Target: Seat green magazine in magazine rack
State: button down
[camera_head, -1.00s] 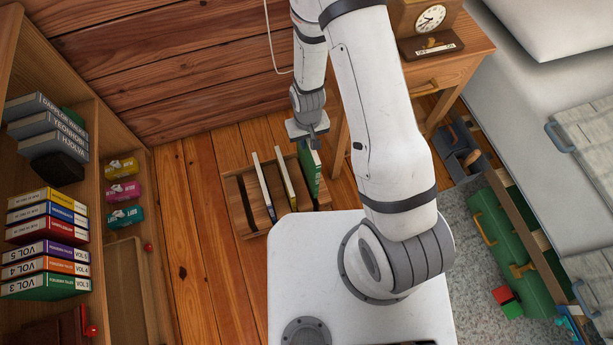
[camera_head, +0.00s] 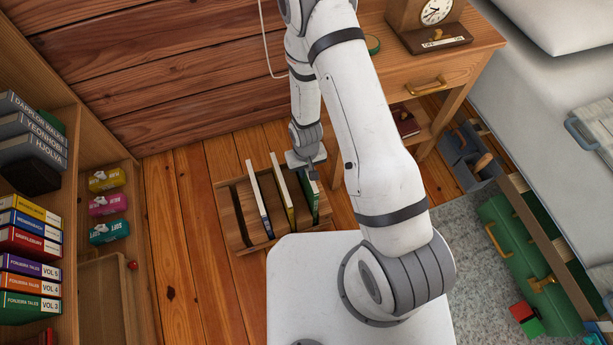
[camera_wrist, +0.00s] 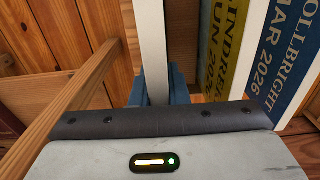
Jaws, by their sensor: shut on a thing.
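The green magazine (camera_head: 311,198) stands upright at the right end of the wooden magazine rack (camera_head: 233,222). My gripper (camera_head: 312,174) is above it, shut on its top edge. In the wrist view, my blue fingertips (camera_wrist: 158,92) clamp the pale edge of the magazine (camera_wrist: 151,40). The magazine's lower end appears to be within the rack's rightmost part, but whether it touches the rack floor is hidden. A rack rail (camera_wrist: 75,102) shows to the left in the wrist view.
A yellow magazine (camera_head: 284,192) and a blue-and-white one (camera_head: 259,200) stand in the rack, left of the green one. A wooden nightstand (camera_head: 455,65) is behind right. A bookshelf (camera_head: 95,160) is at left. Bare floor (camera_head: 180,230) lies between shelf and rack.

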aim_at(306, 184)
notch_tip(306, 184, down, 3)
jog(key=shift+f+b, duration=0.15)
jog(key=shift+b, duration=1.1)
jog(key=c, duration=1.9)
grip_release()
jog(key=shift+f, duration=0.1)
jog(key=o, duration=0.5)
